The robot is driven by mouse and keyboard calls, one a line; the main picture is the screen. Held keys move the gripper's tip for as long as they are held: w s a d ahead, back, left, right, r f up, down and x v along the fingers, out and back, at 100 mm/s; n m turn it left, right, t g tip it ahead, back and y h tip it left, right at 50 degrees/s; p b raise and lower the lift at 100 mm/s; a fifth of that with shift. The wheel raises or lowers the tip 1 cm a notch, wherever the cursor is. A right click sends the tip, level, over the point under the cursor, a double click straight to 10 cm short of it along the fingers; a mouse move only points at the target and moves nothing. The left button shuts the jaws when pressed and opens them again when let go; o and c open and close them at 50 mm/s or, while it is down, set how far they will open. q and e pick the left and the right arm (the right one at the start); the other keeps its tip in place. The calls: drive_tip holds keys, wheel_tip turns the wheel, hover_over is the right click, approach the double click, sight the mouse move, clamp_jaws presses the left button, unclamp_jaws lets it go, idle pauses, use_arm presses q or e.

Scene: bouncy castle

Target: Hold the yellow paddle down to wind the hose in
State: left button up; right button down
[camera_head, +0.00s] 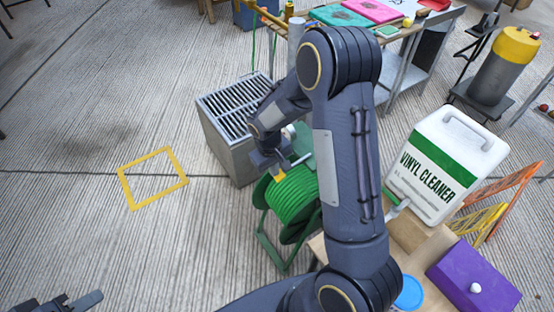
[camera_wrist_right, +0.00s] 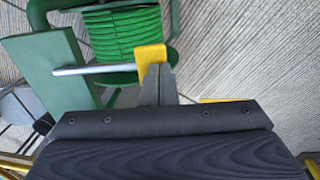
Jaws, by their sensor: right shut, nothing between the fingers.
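The hose reel with its coiled green hose (camera_head: 291,193) stands on a green frame in the middle of the head view, and the coils show at the top of the wrist view (camera_wrist_right: 125,32). The yellow paddle (camera_wrist_right: 151,55) sits beside the coils near a grey rod. In the head view a small part of the paddle (camera_head: 279,177) shows. My right gripper (camera_wrist_right: 158,72) is shut and empty, its tips overlapping the paddle's lower edge; I cannot tell if they touch. In the head view my right gripper (camera_head: 268,163) is just above the reel. My left gripper (camera_head: 58,303) is partly cut off.
A grey grated box (camera_head: 232,141) stands behind the reel. A vinyl cleaner jug (camera_head: 447,165) and a purple box (camera_head: 474,275) are at the right. A yellow square outline (camera_head: 152,178) marks the open floor at left. My right arm hides part of the reel's surroundings.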

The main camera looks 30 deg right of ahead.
drive_tip(key=shift+r+p, duration=0.45)
drive_tip(key=shift+r, duration=0.35)
drive_tip(key=shift+r, duration=0.25)
wheel_tip(320, 180, up, 13)
drive_tip(key=a+p, duration=0.1)
drive_tip(key=a, duration=0.1)
drive_tip(key=shift+a, duration=0.2)
drive_tip(key=shift+s+r, duration=0.1)
